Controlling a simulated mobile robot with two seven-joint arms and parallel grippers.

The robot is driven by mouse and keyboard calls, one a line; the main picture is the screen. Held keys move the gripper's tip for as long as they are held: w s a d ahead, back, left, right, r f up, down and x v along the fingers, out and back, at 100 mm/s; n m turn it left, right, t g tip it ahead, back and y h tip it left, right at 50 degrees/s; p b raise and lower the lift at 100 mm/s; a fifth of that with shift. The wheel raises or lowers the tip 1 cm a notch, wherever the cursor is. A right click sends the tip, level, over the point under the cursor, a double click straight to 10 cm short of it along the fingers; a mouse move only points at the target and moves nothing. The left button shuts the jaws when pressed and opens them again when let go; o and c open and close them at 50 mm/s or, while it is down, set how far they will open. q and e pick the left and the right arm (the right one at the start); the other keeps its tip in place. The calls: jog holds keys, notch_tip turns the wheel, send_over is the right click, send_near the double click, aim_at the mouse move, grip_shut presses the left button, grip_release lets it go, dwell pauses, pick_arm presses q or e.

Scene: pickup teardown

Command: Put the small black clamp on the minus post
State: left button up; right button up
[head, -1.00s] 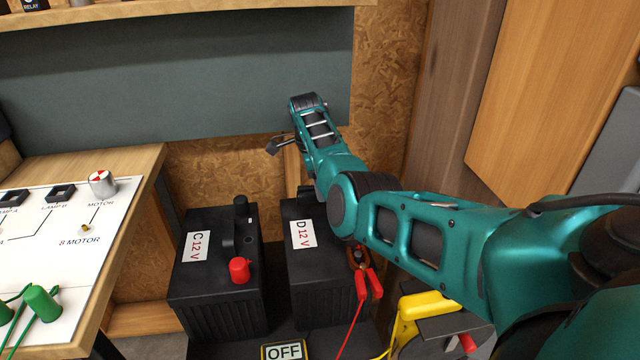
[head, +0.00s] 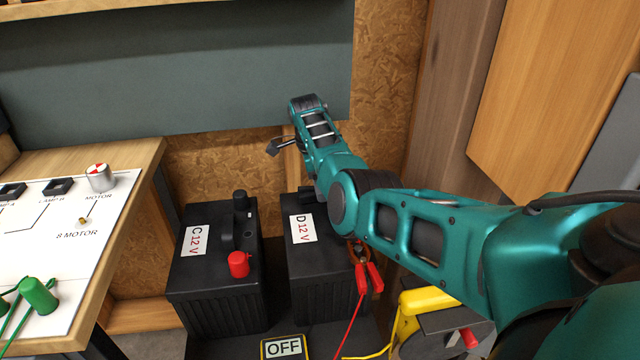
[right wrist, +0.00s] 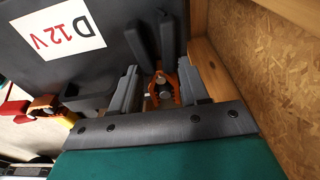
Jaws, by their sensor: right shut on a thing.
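The small black clamp (right wrist: 169,40) shows in the right wrist view, with two dark handles and orange-copper jaws. My right gripper (right wrist: 160,86) has its grey fingers on either side of it and is shut on it. The clamp is at the edge of the black battery D (right wrist: 40,65); I cannot tell whether its jaws are around the minus post. In the head view, my right arm covers part of battery D (head: 325,283), and the clamp cannot be made out. My left gripper is not in view.
A red clamp (head: 369,275) grips battery D's front post; its red cable runs forward. Battery C (head: 215,285), with a red cap (head: 239,264), stands to the left. A wooden panel (right wrist: 270,75) is close on the right in the wrist view. An OFF sign (head: 283,347) is in front.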

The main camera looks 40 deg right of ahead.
jog(key=o, duration=1.1)
jog(key=shift+o, duration=0.2)
notch_tip(320, 180, up, 13)
jog(key=a+p, duration=0.1)
jog(key=p, duration=0.2)
jog(key=shift+w+a+f, duration=0.15)
jog(key=shift+w+a, duration=0.2)
jog(key=shift+w, duration=0.1)
